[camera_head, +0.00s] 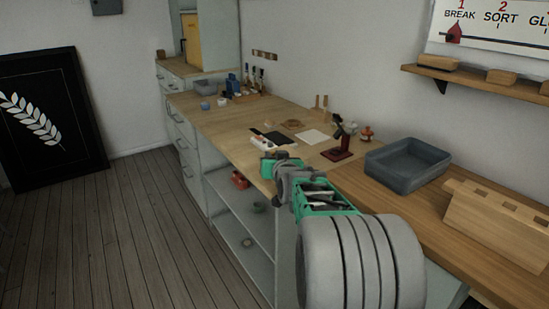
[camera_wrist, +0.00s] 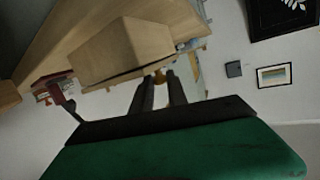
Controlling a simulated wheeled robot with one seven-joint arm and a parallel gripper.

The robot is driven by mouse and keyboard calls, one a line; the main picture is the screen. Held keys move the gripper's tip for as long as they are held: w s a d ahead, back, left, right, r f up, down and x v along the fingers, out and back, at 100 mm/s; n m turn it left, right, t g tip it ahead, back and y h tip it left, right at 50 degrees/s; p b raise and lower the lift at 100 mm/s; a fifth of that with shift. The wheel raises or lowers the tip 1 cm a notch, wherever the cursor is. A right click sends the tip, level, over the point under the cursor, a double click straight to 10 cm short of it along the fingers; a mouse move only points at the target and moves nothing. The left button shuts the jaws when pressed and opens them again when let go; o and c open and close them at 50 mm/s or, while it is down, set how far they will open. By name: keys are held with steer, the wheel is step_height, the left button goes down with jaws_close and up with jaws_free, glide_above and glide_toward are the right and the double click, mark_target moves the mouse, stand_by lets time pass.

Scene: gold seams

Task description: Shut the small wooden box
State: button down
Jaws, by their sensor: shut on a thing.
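A pale wooden box (camera_wrist: 125,48) stands close to my gripper in the wrist view, which shows the room upside down. A thin dark line runs along one edge of it; I cannot tell how far its lid is open. My gripper (camera_wrist: 160,78) has its two dark fingers close together beside the box. A small yellowish-brown piece (camera_wrist: 160,74) shows at the fingertips, mostly hidden by them; I cannot tell whether it belongs to the box. In the head view my gripper reaches over the bench's front edge, its fingertips hidden, and I cannot make out the box there.
A dark red stand (camera_head: 338,153) and a grey tray (camera_head: 408,165) are on the bench to the right of my gripper. A slotted wooden block (camera_head: 490,222) is nearer. Bottles and small containers stand at the far end. The floor (camera_head: 125,230) at left is clear.

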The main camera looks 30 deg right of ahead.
steer(key=c, duration=1.4)
jaws_free()
steer(key=shift+a+f, duration=0.15)
steer(key=shift+f, duration=0.15)
steer(key=shift+c, duration=0.2)
steer(key=shift+o, duration=0.6)
steer(key=v, duration=0.8)
steer(key=shift+r+p, duration=0.15)
steer(key=shift+p, duration=0.2)
steer(key=shift+w, duration=0.1)
